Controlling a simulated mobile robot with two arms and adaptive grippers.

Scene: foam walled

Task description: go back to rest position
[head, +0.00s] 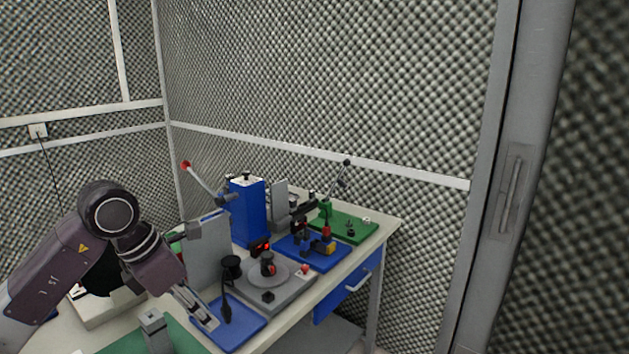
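My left arm comes in from the left, and its gripper (203,314) points down and to the right over a blue base plate (243,329) at the near part of the table (312,297). The fingers look close together; I cannot tell if they are open or shut. No object shows clearly between them. A black upright tool (227,306) stands on the blue plate just right of the fingertips. I cannot tell if they touch. My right gripper is not in view.
Behind are a grey plate with a round disc (285,276), a blue plate with small devices (330,258), a green plate (358,228) and a tall blue machine with a red-knobbed lever (246,211). Foam walls (330,80) surround the table. A door frame (490,190) stands right.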

